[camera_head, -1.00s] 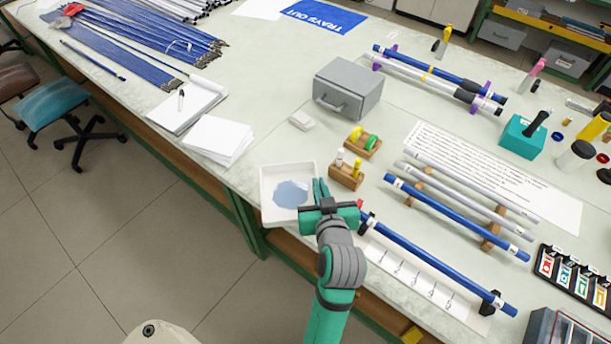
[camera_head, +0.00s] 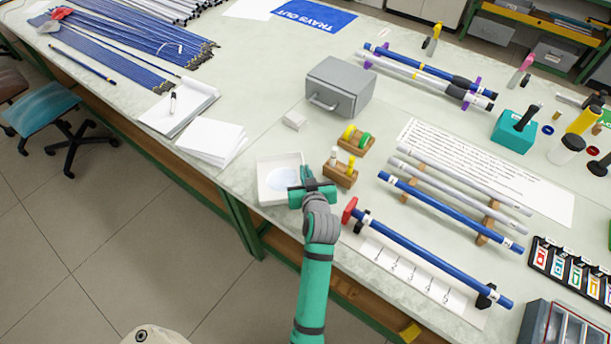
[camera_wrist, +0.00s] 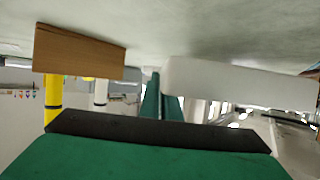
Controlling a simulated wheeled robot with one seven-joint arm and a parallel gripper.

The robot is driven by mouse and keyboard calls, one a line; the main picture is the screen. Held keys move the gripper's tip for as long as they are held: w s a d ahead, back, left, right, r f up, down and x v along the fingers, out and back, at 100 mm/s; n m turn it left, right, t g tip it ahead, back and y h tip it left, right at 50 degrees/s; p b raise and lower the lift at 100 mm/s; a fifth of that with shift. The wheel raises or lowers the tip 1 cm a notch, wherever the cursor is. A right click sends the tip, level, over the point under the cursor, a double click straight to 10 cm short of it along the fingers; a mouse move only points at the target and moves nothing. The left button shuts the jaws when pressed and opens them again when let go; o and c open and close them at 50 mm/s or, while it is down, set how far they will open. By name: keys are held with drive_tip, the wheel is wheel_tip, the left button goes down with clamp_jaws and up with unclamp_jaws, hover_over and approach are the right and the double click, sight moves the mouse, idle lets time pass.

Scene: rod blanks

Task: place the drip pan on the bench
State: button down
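The drip pan (camera_head: 264,189) is a white, shallow square tray with a pale blue patch inside. In the head view it is at the front edge of the bench (camera_head: 262,120), roughly level. My gripper (camera_head: 308,178) is at its right side. In the wrist view, which looks upside down, the pan (camera_wrist: 240,84) is on the right, and my gripper's fingers (camera_wrist: 162,98) are close together at its near end. One finger is outside the wall and the other is partly hidden by it. I cannot tell whether the pan's base touches the bench.
A wooden holder (camera_head: 340,178) with small bottles stands just right of the pan, with another (camera_head: 352,145) behind. A blue rod with a red end (camera_head: 428,252) lies right of my gripper. White pads (camera_head: 212,142) lie left.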

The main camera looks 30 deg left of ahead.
drive_tip(key=shift+f, duration=0.95)
drive_tip(key=shift+f, duration=0.15)
drive_tip(key=c, duration=2)
unclamp_jaws()
drive_tip(key=shift+s+d+r, duration=0.1)
drive_tip(key=shift+r, duration=0.1)
drive_tip(key=v, duration=1.1)
drive_tip(key=shift+s+d+r, duration=0.2)
drive_tip(key=shift+s, duration=0.15)
